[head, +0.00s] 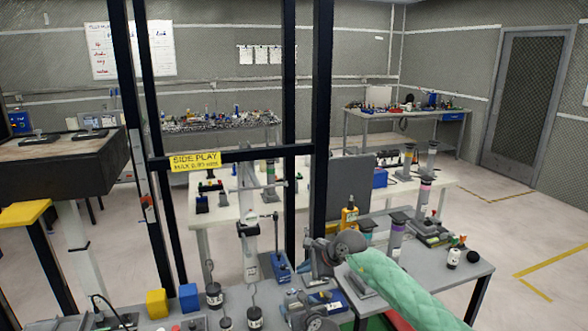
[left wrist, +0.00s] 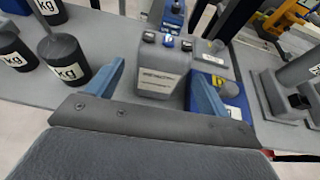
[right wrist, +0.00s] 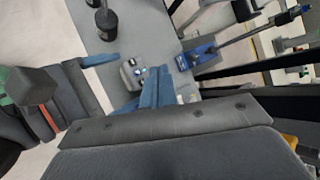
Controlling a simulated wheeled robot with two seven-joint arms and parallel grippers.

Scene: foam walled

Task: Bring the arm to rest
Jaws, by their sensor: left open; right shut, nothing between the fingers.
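My right arm, in a green sleeve, reaches in from the lower right of the head view. Its gripper (head: 316,258) hangs above the bench. In the right wrist view the right gripper's blue fingers (right wrist: 157,88) are together with nothing between them. My left gripper (head: 298,308) is lower, at the bottom edge of the head view, where its fingers are hard to make out. In the left wrist view the left gripper (left wrist: 157,72) is open, its blue fingers spread apart. A grey labelled device (left wrist: 160,68) shows beyond and between them; I see no contact.
Black weights marked kg (left wrist: 66,62) stand left of the left gripper. A yellow cube (head: 156,303) and a blue cube (head: 188,297) are on the bench. Black upright posts (head: 321,130) and a crossbar with a yellow sign (head: 194,161) rise before me. Open floor lies right.

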